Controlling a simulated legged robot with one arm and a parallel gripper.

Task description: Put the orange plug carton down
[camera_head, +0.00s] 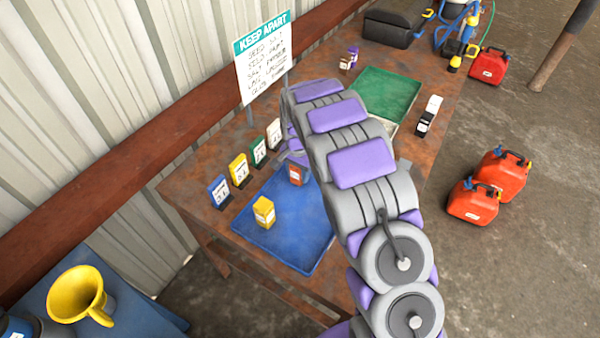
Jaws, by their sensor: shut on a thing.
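The orange plug carton (298,174) is a small orange box with a pale label, seen over the far right part of the blue tray (280,249). My gripper (297,158) is shut on it from above, partly hidden behind my own arm. I cannot tell whether the carton touches the tray. A yellow carton (264,212) stands in the blue tray, to the left of and nearer than the orange one. My arm covers part of the tray's right side.
Blue (219,192), yellow (239,171), green (259,153) and white (274,135) cartons stand along the tray's left side. A "KEEP APART" sign (262,60) stands behind them. A green tray (387,96) and white-and-black bottles (428,116) lie beyond my arm. Red fuel cans (489,187) stand on the floor.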

